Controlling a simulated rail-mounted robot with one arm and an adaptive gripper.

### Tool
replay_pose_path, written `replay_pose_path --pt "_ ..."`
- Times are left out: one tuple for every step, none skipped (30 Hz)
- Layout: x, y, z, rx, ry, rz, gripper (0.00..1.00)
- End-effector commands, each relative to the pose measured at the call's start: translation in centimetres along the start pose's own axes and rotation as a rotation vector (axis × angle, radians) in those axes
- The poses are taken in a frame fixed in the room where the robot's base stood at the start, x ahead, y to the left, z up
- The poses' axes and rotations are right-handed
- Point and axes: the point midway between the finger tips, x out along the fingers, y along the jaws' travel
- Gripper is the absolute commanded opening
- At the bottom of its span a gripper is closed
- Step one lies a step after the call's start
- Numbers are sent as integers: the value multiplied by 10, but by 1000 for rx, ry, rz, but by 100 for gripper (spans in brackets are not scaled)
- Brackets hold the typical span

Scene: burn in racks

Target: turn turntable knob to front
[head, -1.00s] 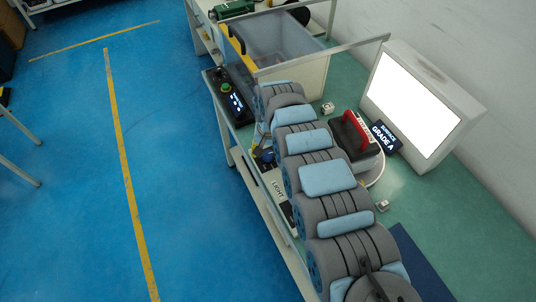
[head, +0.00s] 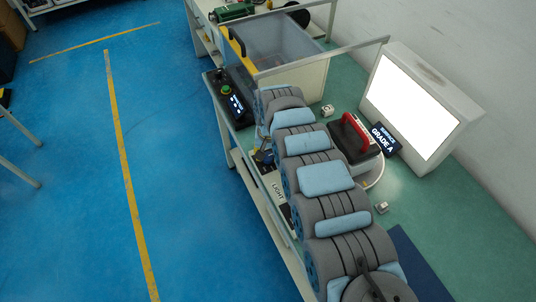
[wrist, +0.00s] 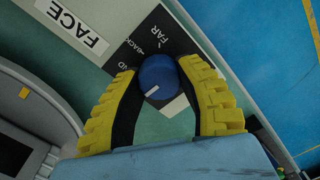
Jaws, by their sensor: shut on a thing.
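The blue round knob (wrist: 158,76) shows in the wrist view, with a short white mark on its lower left side. My gripper (wrist: 157,70) has its yellow ribbed fingers closed around it, one on each side. The dark label plate (wrist: 150,42) behind the knob reads "FAR" and "BACK"; other lettering is partly hidden by a finger. In the head view my arm hides most of the gripper; a bit of yellow and blue shows by the bench's left edge. A dark device with a red handle (head: 355,134) sits on the bench right of my arm.
A bright light panel (head: 416,102) stands behind a "GRADE A" sign (head: 383,136). A grey bin (head: 285,50) and a control box with a green button (head: 227,92) are at the far end. A "FACE" label (wrist: 72,25) is near the knob. Blue floor lies open at left.

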Motion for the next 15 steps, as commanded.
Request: replay_pose_path --pt "-3 -1 0 -20 -2 0 1" --pt "-2 -1 1 -30 -2 0 0" --pt "-2 -1 1 -43 -3 0 0" --pt "-1 0 1 -48 -3 0 0" --pt "0 0 1 -51 -3 0 0" --pt "0 0 1 -52 -3 0 0" --pt "1 0 1 -51 -3 0 0" --pt "1 0 0 -51 -2 0 0" --pt "1 0 0 -51 -2 0 0" --pt "1 0 0 -51 -2 0 0" --pt "1 0 0 -51 -2 0 0" --pt "1 0 0 -51 -2 0 42" --pt "1 0 0 -51 -2 0 50" --pt "1 0 0 -51 -2 0 59" --pt "1 0 0 -51 -2 0 67"
